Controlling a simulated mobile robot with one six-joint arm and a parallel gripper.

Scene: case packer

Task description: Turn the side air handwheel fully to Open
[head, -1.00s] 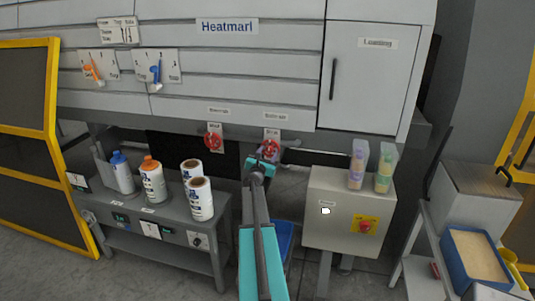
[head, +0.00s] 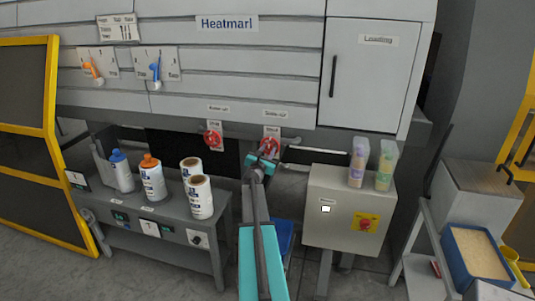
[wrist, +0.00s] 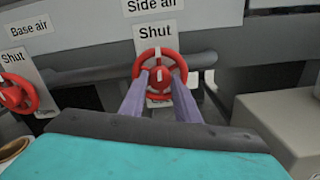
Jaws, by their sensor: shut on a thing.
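The side air handwheel (wrist: 160,54) is a red wheel in front of a white plate reading "Shut", under the label "Side air" (wrist: 152,6). A white mark shows at the top of its rim. In the head view the same wheel (head: 271,145) is partly hidden behind my gripper (head: 262,159). In the wrist view the two purple fingers of my gripper (wrist: 160,82) reach to the lower half of the wheel, one each side of its hub, and are shut on it. The exact contact is hard to see.
The base air handwheel (head: 212,140), also red, is left of it. A grey control box (head: 340,190) with a red knob stands to the right, with two bottles on top. A bench (head: 165,253) with bottles and rolls is at the left.

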